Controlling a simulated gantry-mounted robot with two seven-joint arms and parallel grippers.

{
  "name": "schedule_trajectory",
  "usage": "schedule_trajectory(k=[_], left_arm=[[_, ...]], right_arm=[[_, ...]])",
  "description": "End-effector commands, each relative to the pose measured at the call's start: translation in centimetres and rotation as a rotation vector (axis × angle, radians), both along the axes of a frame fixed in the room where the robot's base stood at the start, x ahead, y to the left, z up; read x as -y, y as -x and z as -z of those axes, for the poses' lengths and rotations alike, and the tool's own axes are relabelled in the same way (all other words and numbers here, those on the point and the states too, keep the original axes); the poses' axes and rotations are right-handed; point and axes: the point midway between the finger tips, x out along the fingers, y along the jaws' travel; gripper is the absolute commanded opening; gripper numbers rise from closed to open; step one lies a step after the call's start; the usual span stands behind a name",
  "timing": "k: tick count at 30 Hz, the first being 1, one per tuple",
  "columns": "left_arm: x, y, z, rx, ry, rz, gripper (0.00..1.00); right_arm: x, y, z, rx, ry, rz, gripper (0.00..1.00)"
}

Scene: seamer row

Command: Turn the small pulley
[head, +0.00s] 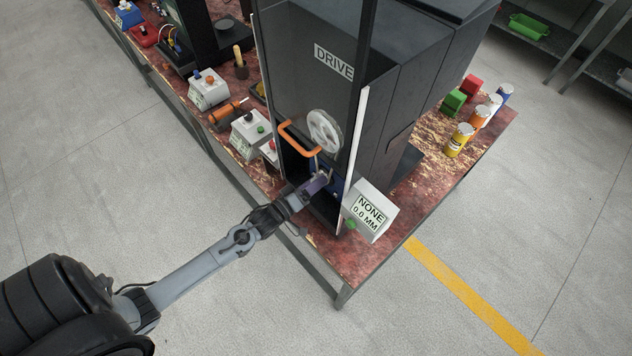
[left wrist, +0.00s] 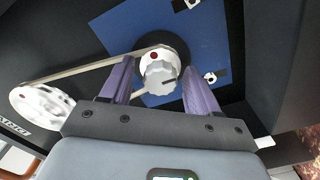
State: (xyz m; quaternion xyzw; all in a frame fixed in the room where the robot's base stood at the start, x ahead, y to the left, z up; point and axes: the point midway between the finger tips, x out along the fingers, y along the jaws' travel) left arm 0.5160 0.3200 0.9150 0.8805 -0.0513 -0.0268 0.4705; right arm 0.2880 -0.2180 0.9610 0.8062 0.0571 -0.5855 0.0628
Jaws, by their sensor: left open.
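The small pulley (left wrist: 160,70) is a pale, ribbed round part with a red dot, in front of a blue plate (left wrist: 205,40) in the left wrist view. A belt (left wrist: 85,70) runs from it to the larger white pulley (left wrist: 42,108), which also shows in the head view (head: 323,131). My left gripper (head: 322,182) reaches into the lower front of the DRIVE machine. Its purple fingers are open, one on each side of the small pulley; I cannot tell whether they touch it. In the head view the gripper hides the small pulley. My right gripper is not in view.
An orange handle (head: 298,134) stands just above the gripper. A box reading NONE 0.0 MM (head: 369,211) is close to its right. Several button boxes (head: 207,90) line the bench at left. Cans (head: 460,140) and red and green blocks (head: 455,101) stand at right.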

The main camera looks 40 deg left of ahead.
Motion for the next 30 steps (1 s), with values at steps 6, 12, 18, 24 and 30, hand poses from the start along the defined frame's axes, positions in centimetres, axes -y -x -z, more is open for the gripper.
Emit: schedule_trajectory(k=[6,12,18,24,30], left_arm=[[0.09,-0.8,0.0,0.0,0.0,0.0,0.61],[0.1,-0.8,0.01,-0.001,0.0,-0.001,0.61],[0.09,-0.78,0.01,-0.001,0.0,0.0,0.35],[0.1,-0.78,0.0,0.0,-0.002,0.001,0.2],[0.1,-0.78,-0.07,0.004,-0.035,0.0,0.2]], right_arm=[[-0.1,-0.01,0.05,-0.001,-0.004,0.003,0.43],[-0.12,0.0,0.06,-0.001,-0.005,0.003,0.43],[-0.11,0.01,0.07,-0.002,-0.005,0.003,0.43],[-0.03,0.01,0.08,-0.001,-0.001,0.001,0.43],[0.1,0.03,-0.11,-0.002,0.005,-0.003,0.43]])
